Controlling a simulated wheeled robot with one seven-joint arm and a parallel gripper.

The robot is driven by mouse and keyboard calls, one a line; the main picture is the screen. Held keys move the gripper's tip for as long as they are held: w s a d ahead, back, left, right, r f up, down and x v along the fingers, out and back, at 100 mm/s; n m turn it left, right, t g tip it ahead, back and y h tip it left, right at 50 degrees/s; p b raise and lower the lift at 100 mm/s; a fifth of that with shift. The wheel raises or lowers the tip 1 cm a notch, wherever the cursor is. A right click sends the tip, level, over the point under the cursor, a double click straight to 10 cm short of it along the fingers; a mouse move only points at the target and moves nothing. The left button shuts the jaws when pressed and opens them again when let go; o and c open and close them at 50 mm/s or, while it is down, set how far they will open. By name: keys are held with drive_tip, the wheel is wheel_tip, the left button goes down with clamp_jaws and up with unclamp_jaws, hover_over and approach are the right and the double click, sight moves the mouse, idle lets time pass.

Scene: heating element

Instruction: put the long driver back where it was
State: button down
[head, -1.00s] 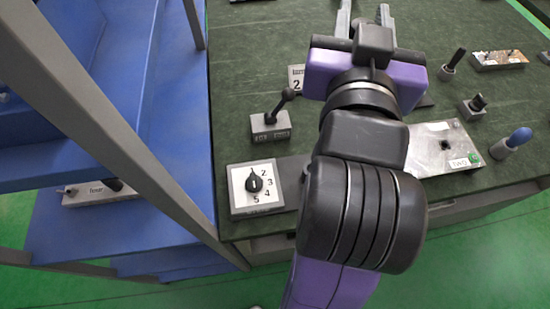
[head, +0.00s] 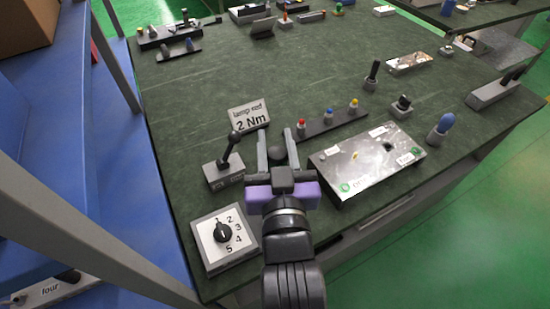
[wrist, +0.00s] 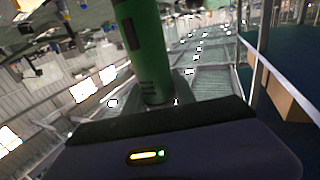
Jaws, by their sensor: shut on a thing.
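My gripper (head: 277,140) is above the near part of the green workbench, between the lever box and the metal plate. Its two grey fingers point away from me and are shut on the long driver. In the wrist view the driver (wrist: 142,45) is a green cylinder with dark marks, standing up between the fingers. A dark rail (head: 340,122) with red, blue and yellow topped pieces lies just right of the gripper.
A lever box (head: 225,175) and a numbered dial box (head: 222,238) stand left of my gripper. A "2 Nm" sign (head: 249,117) is behind. A metal plate (head: 365,160) and a blue-topped knob (head: 440,128) lie right. The bench middle (head: 270,75) is clear.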

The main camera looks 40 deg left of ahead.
drive_tip(key=shift+f, duration=2.45)
drive_tip(key=shift+f+b, duration=0.25)
drive_tip(key=shift+b, duration=0.1)
drive_tip(key=c, duration=1)
unclamp_jaws()
drive_tip(key=shift+c, duration=0.2)
drive_tip(key=b+v, duration=0.2)
drive_tip(key=v, duration=1)
drive_tip(key=shift+r, duration=0.25)
